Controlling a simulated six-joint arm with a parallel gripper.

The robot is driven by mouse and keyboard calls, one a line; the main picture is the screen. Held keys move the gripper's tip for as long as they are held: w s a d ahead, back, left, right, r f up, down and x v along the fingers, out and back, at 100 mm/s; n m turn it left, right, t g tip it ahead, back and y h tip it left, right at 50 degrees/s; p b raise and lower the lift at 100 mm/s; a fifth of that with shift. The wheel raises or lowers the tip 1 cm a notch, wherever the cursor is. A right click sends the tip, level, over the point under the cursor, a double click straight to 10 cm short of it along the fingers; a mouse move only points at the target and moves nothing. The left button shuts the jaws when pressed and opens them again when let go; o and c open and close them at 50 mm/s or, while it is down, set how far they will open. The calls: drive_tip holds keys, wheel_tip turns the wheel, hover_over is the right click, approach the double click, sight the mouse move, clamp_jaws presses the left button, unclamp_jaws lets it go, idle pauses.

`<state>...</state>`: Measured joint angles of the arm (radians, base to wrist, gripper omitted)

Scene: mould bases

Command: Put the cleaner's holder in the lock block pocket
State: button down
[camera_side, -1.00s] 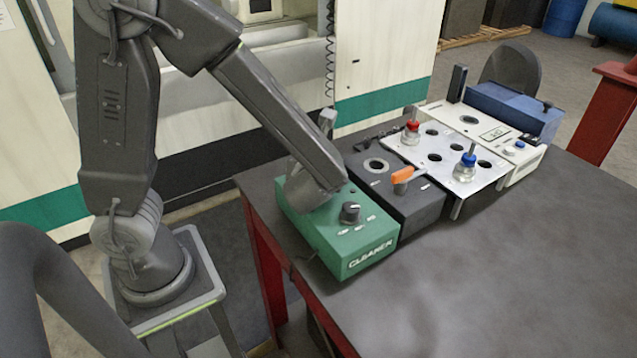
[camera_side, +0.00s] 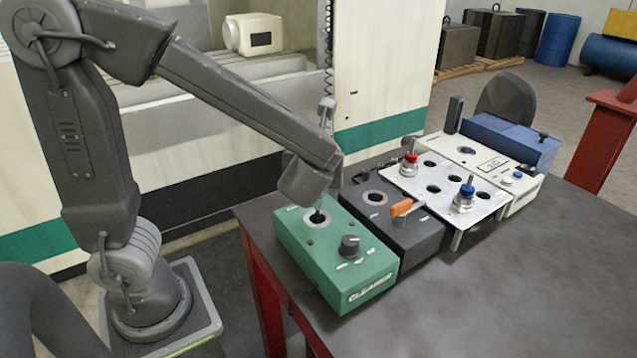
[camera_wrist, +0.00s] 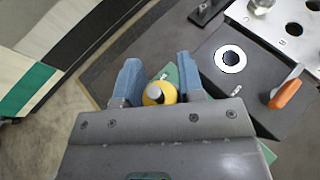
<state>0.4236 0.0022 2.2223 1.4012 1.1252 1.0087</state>
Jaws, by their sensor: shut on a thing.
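My gripper (camera_wrist: 158,76) is shut on the holder (camera_wrist: 160,93), which shows a yellow ring and a metal top between the blue fingers in the wrist view. In the side view my gripper is over the green cleaner (camera_side: 345,257), with a dark tip at or just above its round opening; contact is unclear. Most of the holder is hidden there. The dark grey lock block (camera_side: 412,222) stands right of the cleaner. Its round pocket (camera_side: 376,198) looks empty and also shows in the wrist view (camera_wrist: 230,59). Its orange lever (camera_side: 401,208) is beside the pocket.
Right of the lock block is a silver rack (camera_side: 446,183) with a red-topped holder (camera_side: 409,160) and a blue-topped holder (camera_side: 465,194). A white device (camera_side: 519,190) and a blue box (camera_side: 515,138) stand beyond. The table's front right (camera_side: 510,290) is clear.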

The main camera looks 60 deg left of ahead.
drive_tip(key=w+d+r, duration=0.1)
drive_tip(key=w+r, duration=0.2)
drive_tip(key=w, duration=0.4)
drive_tip(key=w+r, duration=0.2)
drive_tip(key=w, duration=0.5)
drive_tip(key=shift+w+f, duration=0.15)
drive_tip(key=shift+f, duration=5.9)
drive_tip(key=c, duration=0.7)
unclamp_jaws()
drive_tip(key=shift+f, duration=0.15)
drive_tip(key=shift+o, duration=0.2)
drive_tip(key=v, duration=1.4)
